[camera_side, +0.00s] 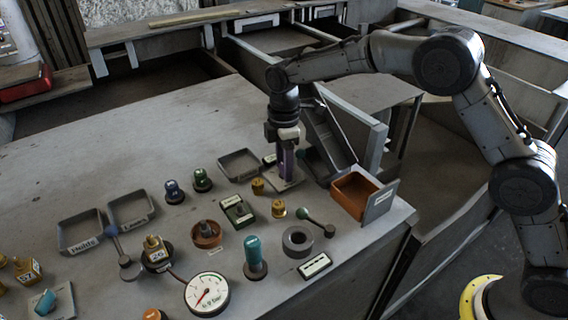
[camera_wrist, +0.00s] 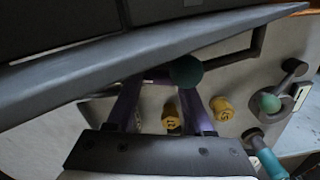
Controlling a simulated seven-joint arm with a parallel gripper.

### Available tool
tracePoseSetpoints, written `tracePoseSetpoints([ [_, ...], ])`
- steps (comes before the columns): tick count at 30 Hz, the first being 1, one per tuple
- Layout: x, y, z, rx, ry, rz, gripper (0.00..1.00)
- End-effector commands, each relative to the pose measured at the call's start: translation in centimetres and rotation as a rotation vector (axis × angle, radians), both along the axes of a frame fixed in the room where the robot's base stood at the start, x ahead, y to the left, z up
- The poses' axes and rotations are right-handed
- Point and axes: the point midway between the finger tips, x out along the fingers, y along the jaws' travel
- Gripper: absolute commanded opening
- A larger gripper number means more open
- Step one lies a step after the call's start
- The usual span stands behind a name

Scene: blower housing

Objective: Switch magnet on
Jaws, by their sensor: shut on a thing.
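My gripper (camera_side: 287,170) points down over a small light base plate (camera_side: 284,185) near the back right of the bench. In the wrist view a dark green ball knob (camera_wrist: 186,71) sits at the tips of its purple fingers, and my gripper (camera_wrist: 163,78) is shut on it.
A tilted grey bin (camera_side: 328,135) stands close to the right of my gripper, with an orange bin (camera_side: 354,194) in front of it. A grey tray (camera_side: 239,163) lies to the left. Yellow knobs (camera_side: 278,208) and another green-ball lever (camera_side: 316,222) stand in front.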

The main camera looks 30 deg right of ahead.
Motion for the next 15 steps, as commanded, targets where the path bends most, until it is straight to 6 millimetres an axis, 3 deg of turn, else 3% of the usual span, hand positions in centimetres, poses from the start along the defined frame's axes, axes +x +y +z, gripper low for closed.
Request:
tracePoseSetpoints([
  [15, -0.03, 0.01, 0.11, 0.000, 0.000, -0.321, 0.00],
])
